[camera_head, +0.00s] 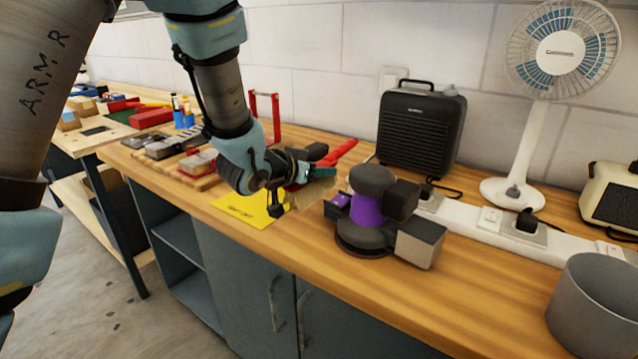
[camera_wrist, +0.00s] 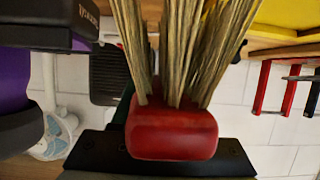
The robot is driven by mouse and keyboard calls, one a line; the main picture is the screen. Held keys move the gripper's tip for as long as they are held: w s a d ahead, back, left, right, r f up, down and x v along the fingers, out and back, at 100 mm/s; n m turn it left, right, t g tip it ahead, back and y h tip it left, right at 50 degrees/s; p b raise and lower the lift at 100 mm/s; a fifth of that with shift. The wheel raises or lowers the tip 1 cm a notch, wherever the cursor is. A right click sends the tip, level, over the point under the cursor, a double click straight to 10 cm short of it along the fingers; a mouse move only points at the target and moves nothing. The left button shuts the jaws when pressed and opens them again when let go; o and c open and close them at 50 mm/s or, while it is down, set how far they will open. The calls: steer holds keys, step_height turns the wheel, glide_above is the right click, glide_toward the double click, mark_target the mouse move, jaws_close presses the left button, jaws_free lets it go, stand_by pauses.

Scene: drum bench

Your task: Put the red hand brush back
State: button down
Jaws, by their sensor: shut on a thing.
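The red hand brush shows its red handle (camera_head: 341,153) behind my gripper in the head view, slanting up to the right. In the wrist view its red block (camera_wrist: 172,133) fills the lower middle, with straw-coloured bristles (camera_wrist: 180,50) running up out of frame. My gripper (camera_head: 300,172) is shut on the brush above the bench, just right of a yellow sheet (camera_head: 237,207) with dark writing. The wrist and fingers hide part of the brush in the head view. Whether the bristles touch the bench cannot be told.
A purple and black sander (camera_head: 368,209) stands close to the right of my gripper. Behind are a black heater (camera_head: 420,130), a white fan (camera_head: 529,150) and a power strip (camera_head: 480,231). A red frame (camera_head: 276,118) and tool trays stand left. The front bench edge is clear.

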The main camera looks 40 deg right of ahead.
mark_target(319, 187)
step_height(319, 187, down, 4)
steer(key=shift+r+p, duration=0.2)
steer(key=shift+p, duration=0.1)
steer(key=shift+a+f+b, duration=0.15)
steer(key=shift+f+b, duration=0.6)
steer(key=shift+c, duration=2)
jaws_free()
steer(key=shift+s+a+f, duration=0.1)
steer(key=shift+s+f, duration=0.05)
steer(key=shift+f, duration=0.05)
steer(key=shift+r+p, duration=0.55)
steer(key=shift+p, duration=0.1)
steer(key=v, duration=0.4)
steer(key=b+v, duration=0.1)
steer(key=v, duration=0.3)
steer(key=r+b+v, duration=0.1)
steer(key=v, duration=0.3)
steer(key=shift+d, duration=0.25)
